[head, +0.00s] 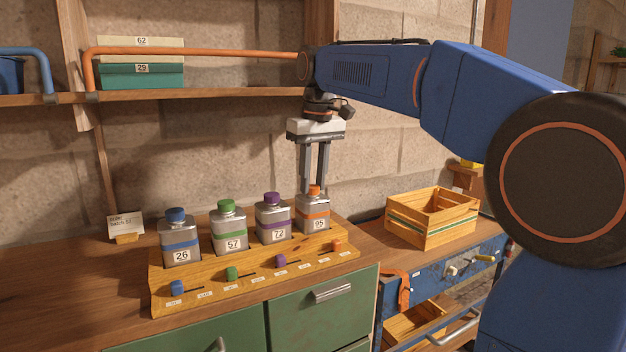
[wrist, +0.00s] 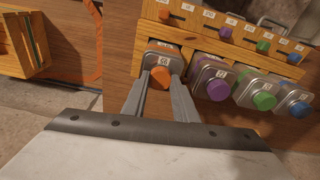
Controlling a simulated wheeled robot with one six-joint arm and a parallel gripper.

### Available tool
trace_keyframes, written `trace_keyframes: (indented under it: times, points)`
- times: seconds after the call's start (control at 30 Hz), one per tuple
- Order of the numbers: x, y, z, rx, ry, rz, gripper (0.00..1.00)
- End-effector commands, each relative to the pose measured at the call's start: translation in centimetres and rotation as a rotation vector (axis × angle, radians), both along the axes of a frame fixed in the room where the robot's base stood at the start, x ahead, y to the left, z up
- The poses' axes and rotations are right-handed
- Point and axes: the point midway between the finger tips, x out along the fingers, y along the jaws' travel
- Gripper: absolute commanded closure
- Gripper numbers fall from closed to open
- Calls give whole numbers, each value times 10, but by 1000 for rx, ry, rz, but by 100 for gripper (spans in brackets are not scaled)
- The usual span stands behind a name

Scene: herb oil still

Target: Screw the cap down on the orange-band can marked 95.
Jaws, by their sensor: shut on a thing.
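The orange-band can marked 95 (head: 312,214) stands upright at the right end of the row in the wooden rack (head: 160,291). Its orange cap (head: 314,190) sits on top of it. My gripper (head: 315,188) points straight down over this can, its two fingers shut on the orange cap. In the wrist view the orange cap (wrist: 160,78) shows between the fingertips (wrist: 160,80), with the can (wrist: 164,52) beyond it. Whether the cap is threaded down tight cannot be told.
Beside it stand cans marked 72 (head: 273,220), 57 (head: 229,229) and 26 (head: 180,242), with purple, green and blue caps. Small coloured knobs line the rack's front. A wooden crate (head: 432,220) stands to the right. A shelf (head: 200,92) with boxes runs behind, at left.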

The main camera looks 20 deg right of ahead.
Motion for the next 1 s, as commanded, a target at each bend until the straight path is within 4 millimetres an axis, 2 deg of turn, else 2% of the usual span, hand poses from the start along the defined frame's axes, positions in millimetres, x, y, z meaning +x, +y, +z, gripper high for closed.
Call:
trace_keyframes:
  times: [0.6, 0.97, 1.0]
  points:
    - [1, 0, 0, 0, 0, -561, 97]
    - [1, 0, 0, -2, -1, -623, 97]
    - [1, 0, 0, -2, -1, -622, 67]
